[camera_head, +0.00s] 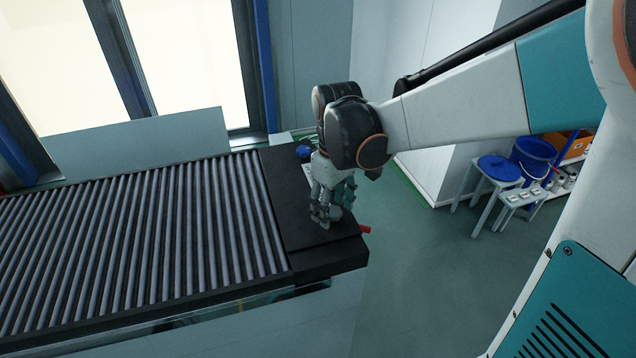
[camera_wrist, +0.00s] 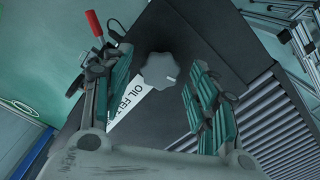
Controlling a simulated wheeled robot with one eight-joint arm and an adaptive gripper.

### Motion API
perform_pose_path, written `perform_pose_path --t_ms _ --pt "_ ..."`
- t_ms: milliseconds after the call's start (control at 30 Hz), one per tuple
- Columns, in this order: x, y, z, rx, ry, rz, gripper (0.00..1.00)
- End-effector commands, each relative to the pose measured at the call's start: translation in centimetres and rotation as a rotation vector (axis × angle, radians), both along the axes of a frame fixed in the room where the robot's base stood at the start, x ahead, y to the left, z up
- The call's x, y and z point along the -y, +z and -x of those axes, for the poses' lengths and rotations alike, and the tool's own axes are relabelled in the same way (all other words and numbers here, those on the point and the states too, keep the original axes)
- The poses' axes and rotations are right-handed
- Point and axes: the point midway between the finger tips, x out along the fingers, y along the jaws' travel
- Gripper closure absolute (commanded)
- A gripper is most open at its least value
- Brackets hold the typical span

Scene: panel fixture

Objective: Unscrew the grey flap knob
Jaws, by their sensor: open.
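The grey flap knob (camera_wrist: 160,70) shows in the wrist view as a lobed disc on a dark panel (camera_wrist: 190,30). A white label with dark letters (camera_wrist: 140,103), reading in part "OIL FELT", lies beside and partly under it. My gripper (camera_wrist: 160,85) is open, with one teal-padded finger on each side of the knob in the picture. I see no contact between fingers and knob. In the head view my gripper (camera_head: 332,208) points down over the dark end panel (camera_head: 325,250) of the roller bench. The knob is hidden there behind my gripper.
A red handle (camera_wrist: 94,23) sticks out near the left finger in the wrist view; red also shows at the panel's right edge in the head view (camera_head: 365,229). Rollers (camera_head: 150,235) fill the left. A blue bucket (camera_head: 533,158) and small tables stand at the right. Floor between is clear.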

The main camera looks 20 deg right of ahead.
Motion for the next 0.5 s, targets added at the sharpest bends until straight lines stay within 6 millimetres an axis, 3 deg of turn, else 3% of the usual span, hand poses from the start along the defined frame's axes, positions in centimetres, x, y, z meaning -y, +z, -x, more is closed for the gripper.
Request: perform_pose_path --t_ms 267,500 --pt "0.0 1.1 0.0 0.000 0.000 0.000 0.46" --pt "0.0 5.3 0.2 0.000 0.001 0.000 0.46"
